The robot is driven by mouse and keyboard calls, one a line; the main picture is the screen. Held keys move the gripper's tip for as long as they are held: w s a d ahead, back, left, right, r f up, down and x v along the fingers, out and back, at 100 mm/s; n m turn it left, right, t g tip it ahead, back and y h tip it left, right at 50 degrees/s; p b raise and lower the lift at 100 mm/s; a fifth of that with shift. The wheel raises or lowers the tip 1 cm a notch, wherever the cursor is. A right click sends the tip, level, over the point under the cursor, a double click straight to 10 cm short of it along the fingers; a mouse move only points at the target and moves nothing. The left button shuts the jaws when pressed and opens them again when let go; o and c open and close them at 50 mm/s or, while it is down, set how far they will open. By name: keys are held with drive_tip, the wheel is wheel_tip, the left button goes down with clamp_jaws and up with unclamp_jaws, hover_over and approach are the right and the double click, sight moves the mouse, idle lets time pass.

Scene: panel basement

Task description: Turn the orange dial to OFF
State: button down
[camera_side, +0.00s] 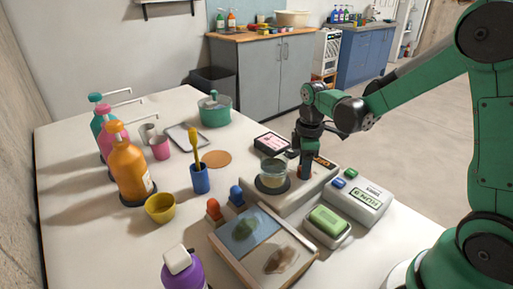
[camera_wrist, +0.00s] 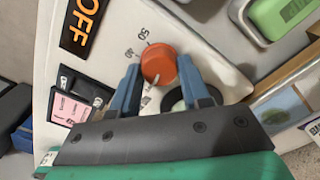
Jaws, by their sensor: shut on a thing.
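The orange dial (camera_wrist: 157,62) shows in the wrist view on a pale panel with printed marks around it, among them 50 and 40. A white pointer line on the dial faces toward the bottom of that view. A black plate with orange OFF letters (camera_wrist: 84,22) lies to the upper left of the dial. My gripper (camera_wrist: 160,68) has one finger on each side of the dial and is shut on it. In the side view my gripper (camera_side: 306,172) reaches down onto the pale box (camera_side: 283,200) and hides the dial; part of the OFF plate (camera_side: 325,163) shows behind it.
A glass jar (camera_side: 273,171) on a dark disc stands just left of my gripper. A pink-screened device (camera_side: 271,143) lies behind, and a grey box with buttons (camera_side: 357,201) and a green sponge in a dish (camera_side: 327,220) lie to the right.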

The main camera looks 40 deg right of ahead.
drive_tip(key=shift+n, duration=0.4)
drive_tip(key=shift+c, duration=2.1)
unclamp_jaws()
drive_tip(key=shift+r, duration=2.85)
drive_tip(key=s+a+r+m+t, duration=0.3)
drive_tip(key=s+a+m+t, duration=0.3)
drive_tip(key=m, duration=0.4)
drive_tip(key=shift+a+r+t, duration=0.2)
drive_tip(key=shift+a+t, duration=0.4)
drive_tip(key=shift+a, duration=0.1)
